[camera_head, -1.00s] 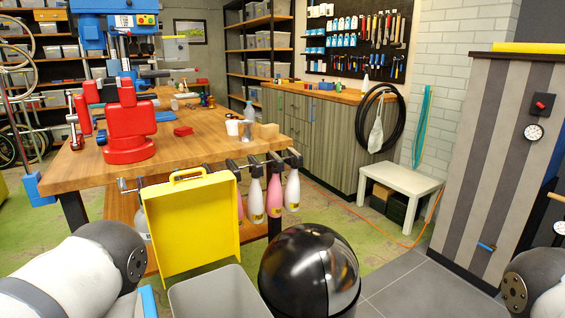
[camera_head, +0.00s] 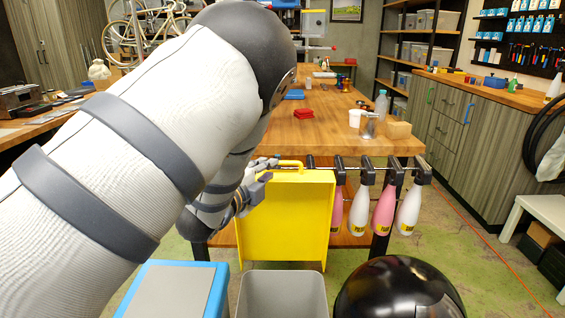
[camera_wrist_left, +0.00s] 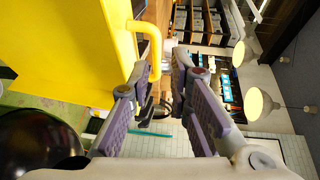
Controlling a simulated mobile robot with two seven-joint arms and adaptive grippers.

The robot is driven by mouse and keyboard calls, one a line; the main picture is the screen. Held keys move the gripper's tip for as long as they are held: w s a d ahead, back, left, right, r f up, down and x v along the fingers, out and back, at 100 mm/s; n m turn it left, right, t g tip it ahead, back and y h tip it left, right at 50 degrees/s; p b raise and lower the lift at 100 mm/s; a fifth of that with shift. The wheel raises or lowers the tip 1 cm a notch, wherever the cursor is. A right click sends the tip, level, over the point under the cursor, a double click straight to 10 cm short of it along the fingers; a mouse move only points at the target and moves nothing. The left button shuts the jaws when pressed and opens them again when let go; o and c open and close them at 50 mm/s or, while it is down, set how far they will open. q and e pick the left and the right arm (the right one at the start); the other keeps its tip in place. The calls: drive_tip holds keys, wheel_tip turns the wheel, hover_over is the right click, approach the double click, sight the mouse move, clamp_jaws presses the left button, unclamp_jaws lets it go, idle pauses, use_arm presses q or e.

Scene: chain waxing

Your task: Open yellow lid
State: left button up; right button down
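The yellow lid (camera_head: 287,222) stands roughly upright in front of the wooden bench, its handle (camera_head: 291,164) at the top edge. In the left wrist view the lid (camera_wrist_left: 70,50) fills the upper left, with its handle (camera_wrist_left: 152,48) sticking out. My left gripper (camera_head: 262,176) is at the lid's upper left corner, beside the handle, partly hidden by my arm. My right gripper is out of view.
White and pink bottles (camera_head: 384,211) hang from the bench front beside the lid. Floor is free farther right.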

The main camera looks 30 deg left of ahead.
use_arm(q)
drive_tip(key=w, duration=0.2)
drive_tip(key=w+f, duration=0.1)
drive_tip(key=w, duration=0.1)
drive_tip(key=w+a, duration=0.1)
drive_tip(key=w, duration=0.2)
drive_tip(key=shift+f+b, duration=0.25)
drive_tip(key=shift+b, duration=0.15)
drive_tip(key=shift+w+r, duration=0.1)
drive_tip(key=shift+w, duration=0.2)
clamp_jaws()
